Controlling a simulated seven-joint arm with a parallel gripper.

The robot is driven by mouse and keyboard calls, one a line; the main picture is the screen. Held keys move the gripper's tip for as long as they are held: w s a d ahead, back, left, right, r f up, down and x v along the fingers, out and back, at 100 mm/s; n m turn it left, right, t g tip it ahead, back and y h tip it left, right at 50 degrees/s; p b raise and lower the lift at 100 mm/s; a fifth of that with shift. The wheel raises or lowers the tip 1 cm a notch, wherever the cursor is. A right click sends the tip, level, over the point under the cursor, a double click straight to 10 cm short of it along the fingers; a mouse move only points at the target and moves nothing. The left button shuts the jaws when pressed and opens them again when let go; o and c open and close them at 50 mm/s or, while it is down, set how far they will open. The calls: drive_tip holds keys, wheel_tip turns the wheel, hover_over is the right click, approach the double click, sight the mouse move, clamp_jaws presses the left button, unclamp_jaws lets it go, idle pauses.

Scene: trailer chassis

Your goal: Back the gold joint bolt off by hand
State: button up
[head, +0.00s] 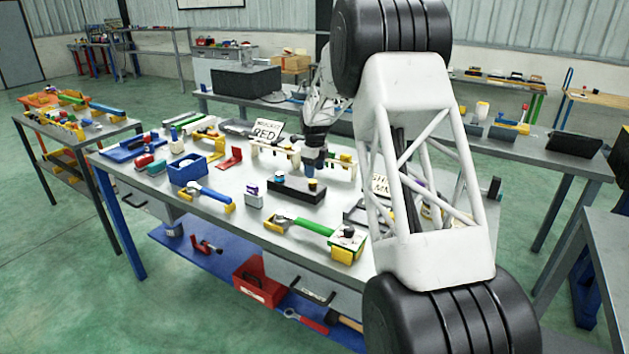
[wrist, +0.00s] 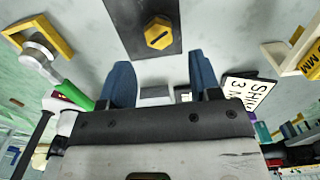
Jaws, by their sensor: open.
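The gold joint bolt (wrist: 158,33) has a hex head and sits in a dark block (wrist: 130,18) at the top of the wrist view. In the head view the bolt (head: 312,185) stands at the right end of the long black block (head: 291,192) on the workbench. My gripper (head: 314,166) is just above the bolt, pointing down. In the wrist view its two blue fingers (wrist: 160,80) are spread wide with nothing between them. The bolt lies beyond the fingertips, apart from them. A teal-topped piece (head: 279,177) is at the block's other end.
A green-handled tool (head: 310,228) lies in front of the block. A small grey-and-purple item (head: 253,198) and a blue bin (head: 188,170) stand to the left. A white rack (head: 270,158) is close behind. A lettered card (wrist: 250,93) stands at right in the wrist view.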

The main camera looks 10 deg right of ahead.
sight(314, 181)
drive_tip(key=shift+f, duration=2.35)
drive_tip(key=shift+c, duration=0.4)
drive_tip(key=c, duration=0.8)
drive_tip(key=shift+c, duration=0.2)
